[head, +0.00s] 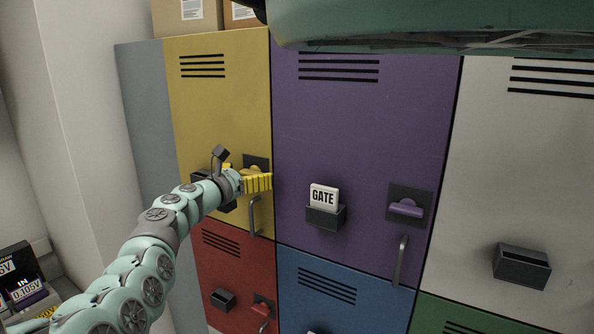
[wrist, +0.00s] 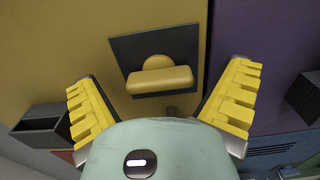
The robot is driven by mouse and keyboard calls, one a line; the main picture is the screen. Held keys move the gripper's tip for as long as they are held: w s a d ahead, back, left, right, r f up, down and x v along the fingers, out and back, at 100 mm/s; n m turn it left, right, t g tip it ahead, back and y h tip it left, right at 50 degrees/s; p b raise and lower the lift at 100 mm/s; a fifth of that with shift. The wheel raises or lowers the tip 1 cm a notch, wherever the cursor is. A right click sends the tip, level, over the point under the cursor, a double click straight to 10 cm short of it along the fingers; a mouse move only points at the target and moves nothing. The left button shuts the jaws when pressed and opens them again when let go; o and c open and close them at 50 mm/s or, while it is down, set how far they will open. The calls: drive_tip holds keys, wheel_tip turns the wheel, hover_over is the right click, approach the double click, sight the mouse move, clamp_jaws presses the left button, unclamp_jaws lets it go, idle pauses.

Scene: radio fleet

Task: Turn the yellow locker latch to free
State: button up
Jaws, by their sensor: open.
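The yellow locker (head: 222,95) is at the upper left of the locker bank in the head view. Its yellow latch (wrist: 160,80) sits on a dark square plate (wrist: 186,48) and shows in the wrist view as a round hub with a bar lying nearly level. My gripper (wrist: 165,105) is open, with one ridged yellow finger on each side of the latch and apart from it. In the head view my gripper (head: 258,183) is in front of the lower part of the yellow door and partly hides the latch.
A dark holder (wrist: 38,130) is left of my gripper. The yellow door's handle (head: 255,215) hangs below the latch. The purple locker (head: 365,120) adjoins on the right, with a GATE card (head: 323,196) in its holder. Boxes (head: 187,14) stand on top.

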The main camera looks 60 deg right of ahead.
drive_tip(key=shift+d, duration=0.3)
drive_tip(key=c, duration=1.2)
